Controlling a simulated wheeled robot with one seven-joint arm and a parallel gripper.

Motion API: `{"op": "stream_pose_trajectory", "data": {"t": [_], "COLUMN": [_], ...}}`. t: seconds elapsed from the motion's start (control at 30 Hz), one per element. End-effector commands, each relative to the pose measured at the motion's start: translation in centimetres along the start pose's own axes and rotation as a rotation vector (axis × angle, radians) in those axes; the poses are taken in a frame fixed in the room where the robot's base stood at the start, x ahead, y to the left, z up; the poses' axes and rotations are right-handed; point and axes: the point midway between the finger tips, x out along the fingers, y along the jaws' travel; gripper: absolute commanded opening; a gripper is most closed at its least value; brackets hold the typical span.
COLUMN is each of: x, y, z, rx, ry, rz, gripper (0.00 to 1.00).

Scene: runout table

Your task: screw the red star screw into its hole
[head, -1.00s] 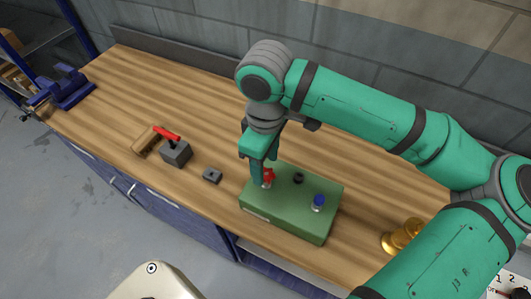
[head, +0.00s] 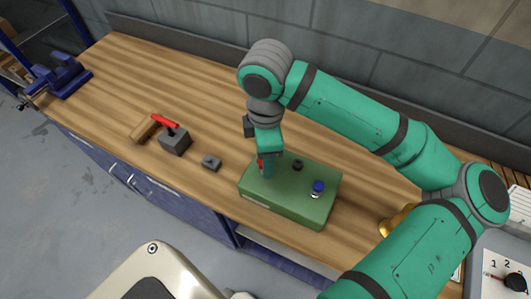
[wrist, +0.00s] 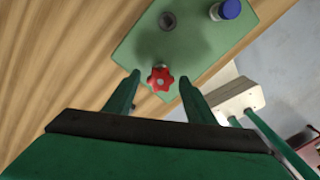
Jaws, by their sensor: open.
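The red star screw (wrist: 160,79) stands on the green block, between the open fingers of my gripper (wrist: 158,80) in the wrist view, with a gap on each side. In the head view my gripper (head: 265,170) points down over the left part of the block and mostly hides the red screw (head: 260,164). The green block (head: 285,205) lies on the wooden table; its top also shows in the wrist view (wrist: 135,50). A dark empty-looking hole or ring (wrist: 167,20) is on its top. A blue-capped screw (wrist: 226,10) stands nearby. How deep the red screw sits cannot be told.
A grey block with a red handle (head: 174,141), a wooden piece (head: 144,128) and a small grey block (head: 211,162) lie left of the green block. A blue vise (head: 62,76) is at the far left. A brass object (head: 393,221) stands at right, partly behind my arm.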

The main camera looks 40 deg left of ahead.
Motion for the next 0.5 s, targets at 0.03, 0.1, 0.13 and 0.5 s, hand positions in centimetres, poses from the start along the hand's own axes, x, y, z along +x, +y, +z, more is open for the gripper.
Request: {"op": "stream_pose_trajectory", "data": {"t": [0.03,0.1,0.13,0.5], "x": [0.0,0.0,-0.01,0.02], "y": [0.01,0.0,0.0,0.01], "z": [-0.02,0.01,0.02,-0.06], "rx": [-0.025,-0.046,-0.053,-0.401], "ry": [0.001,0.001,0.001,0.002], "rz": [0.0,0.0,0.0,0.0], "gripper": [0.5,0.5,0.5,0.5]}}
